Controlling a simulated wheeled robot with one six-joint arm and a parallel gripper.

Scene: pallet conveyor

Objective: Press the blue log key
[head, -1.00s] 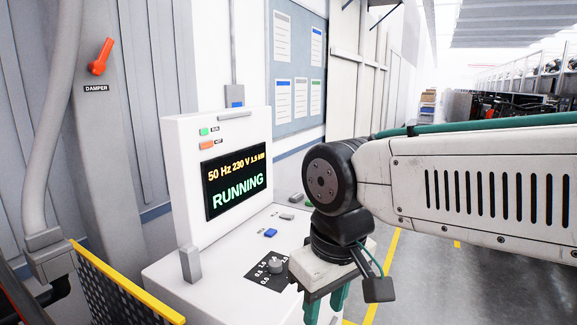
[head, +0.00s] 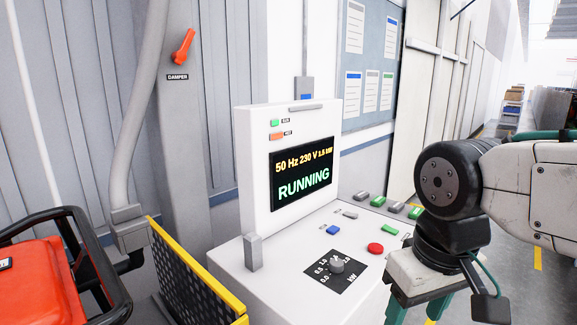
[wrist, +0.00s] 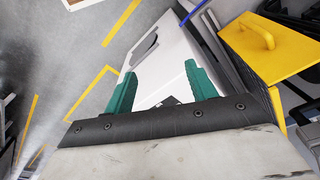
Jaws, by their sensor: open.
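The blue key (head: 333,230) is a small raised button on the sloping top of the white control console (head: 240,275). Its label is too small to read. My gripper (head: 418,308) is at the console's right side, right of the blue key and apart from it, with green fingers pointing down. In the wrist view my gripper (wrist: 160,88) is open and empty, its two green fingers spread before a white surface. The blue key cannot be made out in the wrist view.
The console also carries a red button (head: 375,249), a grey key (head: 350,214), a kW dial (head: 337,265) and a screen (head: 303,176) reading RUNNING. A yellow-edged mesh panel (head: 195,275) and a red machine (head: 40,285) stand at left. An orange damper lever (head: 183,47) is on the wall.

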